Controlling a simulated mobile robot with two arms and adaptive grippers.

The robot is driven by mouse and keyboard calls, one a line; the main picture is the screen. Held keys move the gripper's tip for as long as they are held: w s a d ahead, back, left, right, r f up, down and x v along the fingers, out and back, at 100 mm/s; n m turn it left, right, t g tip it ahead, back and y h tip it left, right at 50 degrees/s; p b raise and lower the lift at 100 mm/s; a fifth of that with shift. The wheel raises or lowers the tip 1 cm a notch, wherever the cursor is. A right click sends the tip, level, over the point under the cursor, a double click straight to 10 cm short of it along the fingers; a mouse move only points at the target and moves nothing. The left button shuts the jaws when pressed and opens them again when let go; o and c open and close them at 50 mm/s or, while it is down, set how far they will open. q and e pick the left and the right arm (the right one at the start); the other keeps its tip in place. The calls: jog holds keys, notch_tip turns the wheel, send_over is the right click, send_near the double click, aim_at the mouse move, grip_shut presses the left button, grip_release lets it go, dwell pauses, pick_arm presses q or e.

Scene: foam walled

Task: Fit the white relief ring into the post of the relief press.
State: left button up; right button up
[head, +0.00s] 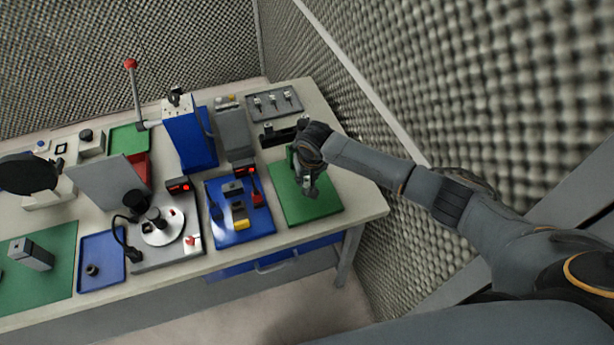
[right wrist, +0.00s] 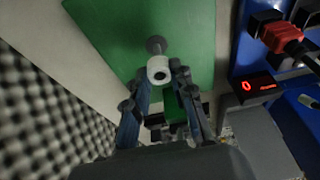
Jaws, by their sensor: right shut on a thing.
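My right gripper (head: 309,188) is over the green mat (head: 292,208) at the right of the bench. The ring is not clear in the head view. I cannot tell for sure which device is the relief press; a blue press (head: 190,142) with a red-knobbed lever stands at the back. My left gripper is not in view.
A blue tray (head: 244,228) with small parts lies left of the mat, beside a plate with a round disc (head: 163,229). A grey tray (head: 275,103) with several small pieces is at the back right. A foam wall (head: 400,90) rises close to my right arm.

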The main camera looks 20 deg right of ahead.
aim_at(308, 183)
jog(key=shift+f+b, duration=1.1)
jog(key=shift+f, duration=0.95)
jog(key=o, duration=0.9)
jog(key=v, duration=1.2)
